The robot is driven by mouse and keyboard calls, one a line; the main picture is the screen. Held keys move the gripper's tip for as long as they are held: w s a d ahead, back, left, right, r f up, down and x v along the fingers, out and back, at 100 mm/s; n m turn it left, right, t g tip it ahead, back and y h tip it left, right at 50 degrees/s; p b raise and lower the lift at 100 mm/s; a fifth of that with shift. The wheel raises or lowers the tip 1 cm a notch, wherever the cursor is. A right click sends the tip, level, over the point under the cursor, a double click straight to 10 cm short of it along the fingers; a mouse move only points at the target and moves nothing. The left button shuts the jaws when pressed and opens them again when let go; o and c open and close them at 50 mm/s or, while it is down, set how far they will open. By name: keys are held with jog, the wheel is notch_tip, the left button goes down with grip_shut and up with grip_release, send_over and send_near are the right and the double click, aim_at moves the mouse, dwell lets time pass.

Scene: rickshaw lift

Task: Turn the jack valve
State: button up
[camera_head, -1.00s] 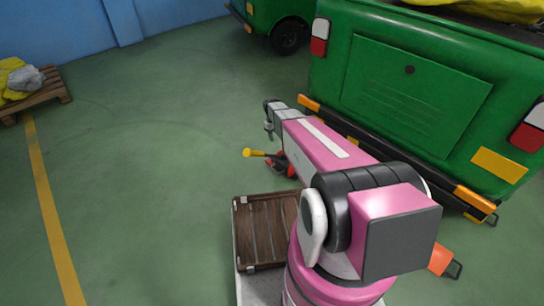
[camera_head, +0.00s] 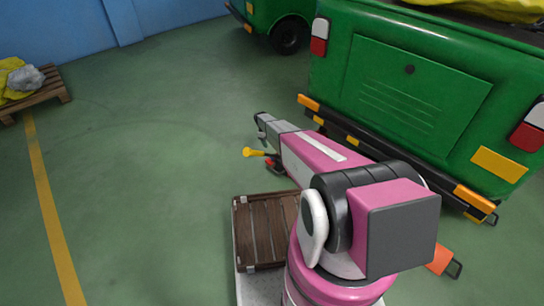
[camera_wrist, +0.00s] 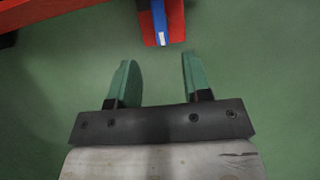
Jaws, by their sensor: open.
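A red jack with a yellow-tipped handle (camera_head: 254,152) stands on the floor in the head view, partly hidden behind my arm. In the wrist view a red part of the jack (camera_wrist: 176,22) enters at the top, with a blue strip (camera_wrist: 160,22) on it. I cannot tell which part is the valve. My gripper (camera_wrist: 157,62) has two green fingers, spread apart with only green floor between them. The red and blue parts lie beyond the fingertips and show no contact. In the head view my gripper is small, at the arm's far end, above and close to the jack.
A green rickshaw (camera_head: 415,90) with a dark bumper stands to the right of my arm. Another green vehicle (camera_head: 272,20) is at the back. A wooden pallet (camera_head: 45,92) with a yellow and grey load is at the far left.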

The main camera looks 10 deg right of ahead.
jog(key=x, duration=0.9)
jog(key=shift+f, duration=0.15)
jog(key=shift+c, duration=0.3)
grip_shut()
